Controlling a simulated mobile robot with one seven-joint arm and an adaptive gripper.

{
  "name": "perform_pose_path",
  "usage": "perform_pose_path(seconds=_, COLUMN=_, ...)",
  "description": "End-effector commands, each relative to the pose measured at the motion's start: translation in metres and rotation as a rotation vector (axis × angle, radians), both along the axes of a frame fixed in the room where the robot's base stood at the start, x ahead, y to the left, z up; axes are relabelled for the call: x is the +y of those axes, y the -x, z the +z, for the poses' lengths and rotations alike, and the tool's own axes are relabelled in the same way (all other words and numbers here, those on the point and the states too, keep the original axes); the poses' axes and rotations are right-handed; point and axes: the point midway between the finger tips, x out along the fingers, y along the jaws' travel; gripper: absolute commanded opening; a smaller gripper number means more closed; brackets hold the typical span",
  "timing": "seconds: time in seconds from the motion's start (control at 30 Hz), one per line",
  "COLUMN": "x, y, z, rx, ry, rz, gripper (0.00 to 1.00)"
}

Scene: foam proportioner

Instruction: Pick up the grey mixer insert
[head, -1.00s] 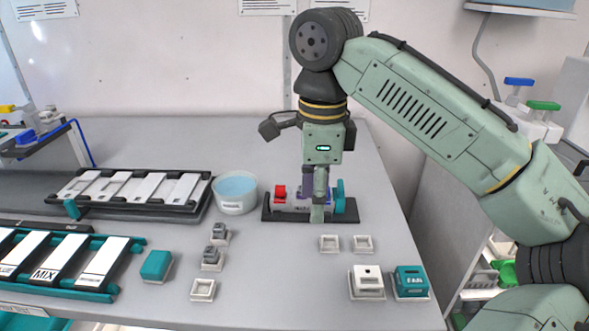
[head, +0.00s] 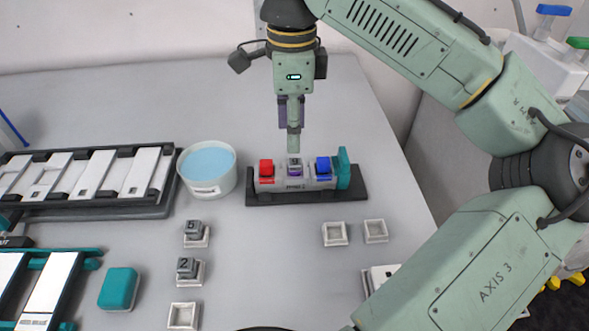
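Two small grey blocks sit upright on white square bases left of centre: one marked 5 (head: 193,227) and one marked 2 (head: 186,266). Another grey-topped block (head: 294,163) with purple below it sits in the middle of the proportioner unit (head: 345,193), between a red block (head: 266,170) and a blue block (head: 322,166). I cannot tell which grey block is the mixer insert. My gripper (head: 293,150) points down just above the unit's middle block. Its fingers are seen nearly edge-on, so their opening is unclear.
A white tub of blue liquid (head: 206,190) stands left of the unit. Empty white sockets (head: 335,240) (head: 375,237) lie in front of it, another (head: 183,322) at the front. A teal block (head: 118,288) and slatted racks (head: 165,205) are at the left.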

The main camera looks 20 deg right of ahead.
Motion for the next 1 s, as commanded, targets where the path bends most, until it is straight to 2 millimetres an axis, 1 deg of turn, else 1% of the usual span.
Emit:
perform_pose_path(seconds=0.03, x=0.0, y=0.0, z=-0.014, rx=0.0, ry=0.0, rz=0.0, gripper=0.43)
perform_pose_path(seconds=0.27, x=-0.001, y=0.001, z=-0.024, rx=0.0, ry=0.0, rz=0.0, gripper=0.43)
perform_pose_path(seconds=0.6, x=-0.003, y=0.006, z=-0.066, rx=0.0, ry=0.0, rz=0.001, gripper=0.43)
perform_pose_path(seconds=0.7, x=-0.003, y=0.006, z=-0.07, rx=0.0, ry=0.0, rz=0.001, gripper=0.43)
perform_pose_path(seconds=0.9, x=-0.003, y=0.006, z=-0.068, rx=0.0, ry=0.0, rz=0.001, gripper=0.43)
perform_pose_path(seconds=0.93, x=-0.003, y=0.006, z=-0.068, rx=0.0, ry=0.0, rz=0.001, gripper=0.43)
perform_pose_path(seconds=1.0, x=-0.003, y=0.006, z=-0.068, rx=0.0, ry=0.0, rz=0.001, gripper=0.38)
